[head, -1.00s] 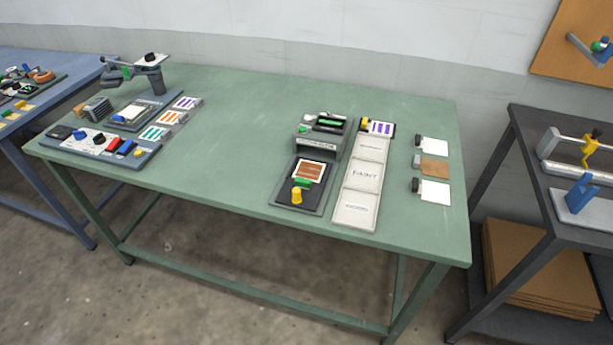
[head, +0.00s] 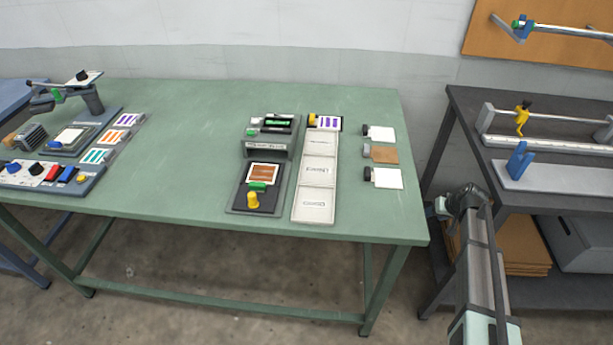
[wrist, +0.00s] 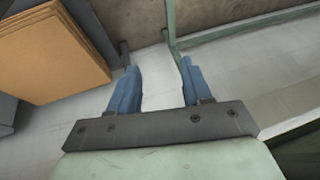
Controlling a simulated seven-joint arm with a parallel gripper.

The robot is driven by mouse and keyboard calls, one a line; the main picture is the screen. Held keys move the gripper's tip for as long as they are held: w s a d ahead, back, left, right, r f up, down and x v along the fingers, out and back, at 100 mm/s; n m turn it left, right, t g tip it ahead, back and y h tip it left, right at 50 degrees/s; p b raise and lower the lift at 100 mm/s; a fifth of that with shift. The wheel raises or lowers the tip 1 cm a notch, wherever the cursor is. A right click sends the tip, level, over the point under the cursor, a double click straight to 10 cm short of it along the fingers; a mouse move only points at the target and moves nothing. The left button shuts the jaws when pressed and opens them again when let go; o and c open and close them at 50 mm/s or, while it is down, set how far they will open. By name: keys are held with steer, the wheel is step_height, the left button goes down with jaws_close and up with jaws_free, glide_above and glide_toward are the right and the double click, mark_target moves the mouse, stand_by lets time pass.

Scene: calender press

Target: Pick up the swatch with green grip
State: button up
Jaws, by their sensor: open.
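The swatch with the green grip (head: 258,186) has a brown face (head: 263,173) with a white border. It lies on the dark front bed of the calender press (head: 268,150) on the green table. A yellow knob (head: 252,200) stands just in front of the grip. My gripper (head: 436,207) is off the table's right edge, well to the right of the swatch. In the wrist view its two blue fingers (wrist: 158,76) are apart, with nothing between them. The swatch is not in the wrist view.
Right of the press lies a pale tray (head: 316,188) with a purple-striped swatch (head: 328,122) at its far end. Several cards with dark grips lie near the table's right edge. A dark bench (head: 455,105) stands further right. The middle of the green table (head: 185,150) is clear.

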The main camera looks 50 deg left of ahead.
steer(key=w+a+r+m+t+y, duration=0.15)
steer(key=w+a+r, duration=0.3)
steer(key=r, duration=0.55)
steer(key=w+a+r+m+t+y, duration=0.1)
steer(key=w+a+r+t+y, duration=0.3)
steer(key=r, duration=0.6)
steer(key=w+a+r+m+h, duration=0.1)
steer(key=w+a+r, duration=0.1)
steer(key=a+r, duration=0.6)
steer(key=s+a+r+n, duration=0.1)
steer(key=s+a+r, duration=0.25)
steer(key=r, duration=0.25)
steer(key=s+a+r+n+g, duration=0.1)
steer(key=s+a+n+g, duration=0.45)
steer(key=s, duration=0.85)
steer(key=n+g+h, duration=0.2)
steer(key=n+h, duration=0.8)
steer(key=n, duration=0.5)
glide_toward(257, 183)
steer(key=f, duration=0.1)
steer(key=d+f, duration=0.1)
steer(key=f, duration=0.1)
steer(key=shift+s+y, duration=0.15)
steer(key=shift+y, duration=0.1)
steer(key=shift+a+f, duration=0.1)
steer(key=shift+f, duration=1.3)
steer(key=shift+a+f, duration=0.15)
steer(key=shift+f, duration=1.25)
